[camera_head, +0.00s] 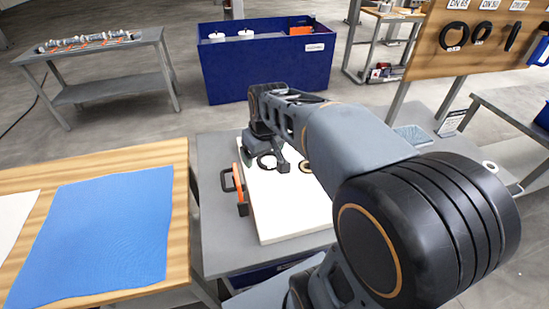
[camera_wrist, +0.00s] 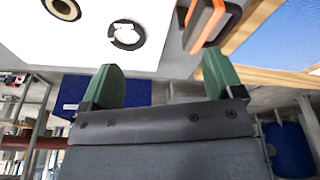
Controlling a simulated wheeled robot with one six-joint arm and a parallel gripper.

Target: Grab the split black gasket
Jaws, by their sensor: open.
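The black gasket (camera_wrist: 128,46) is a thin dark ring lying flat on the white plate (camera_wrist: 160,62), with white showing through its middle. A split in it is too small to make out for certain. In the head view the gasket (camera_head: 262,166) lies near the plate's far left part, partly behind my gripper (camera_head: 267,160). In the wrist view my gripper (camera_wrist: 164,78) has two green fingers spread wide with nothing between them. The gasket appears beyond the fingertips, apart from them.
A tan-centred ring (camera_head: 305,166) lies on the plate to the gasket's right. An orange and black handle (camera_head: 240,188) stands at the plate's left edge. A wooden table with a blue cloth (camera_head: 95,240) is at left. A board with hanging black rings (camera_head: 453,36) stands at upper right.

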